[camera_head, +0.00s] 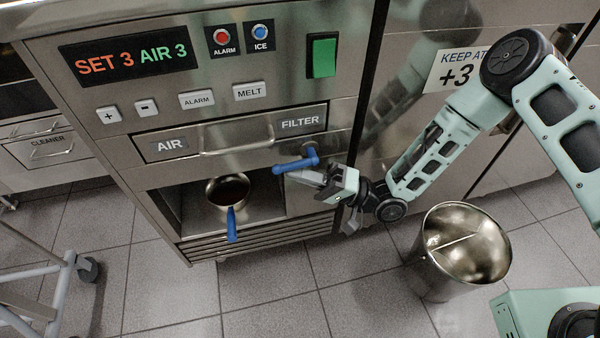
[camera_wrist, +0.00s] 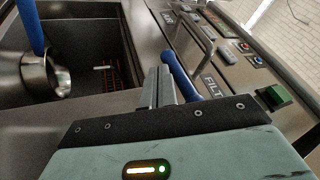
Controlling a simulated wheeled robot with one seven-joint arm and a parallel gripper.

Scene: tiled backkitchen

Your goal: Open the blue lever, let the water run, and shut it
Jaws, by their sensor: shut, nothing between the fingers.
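The blue lever (camera_head: 297,163) is on the machine's front, below the right end of the drawer, with its arm pointing left. It also shows in the wrist view (camera_wrist: 180,77), right beside my fingers. My gripper (camera_head: 304,178) is just below the lever, shut and empty. In the wrist view its fingertips (camera_wrist: 158,86) are together, next to the lever and not around it. Whether they touch it I cannot tell. A small metal pan (camera_head: 229,190) with a blue handle stands in the open bay, lower left of the lever. No running water shows.
The AIR FILTER drawer (camera_head: 230,133) with its bar handle is just above the lever. A metal bucket (camera_head: 462,245) stands on the floor at right. A trolley (camera_head: 50,275) is at lower left. The tiled floor (camera_head: 270,300) between them is clear.

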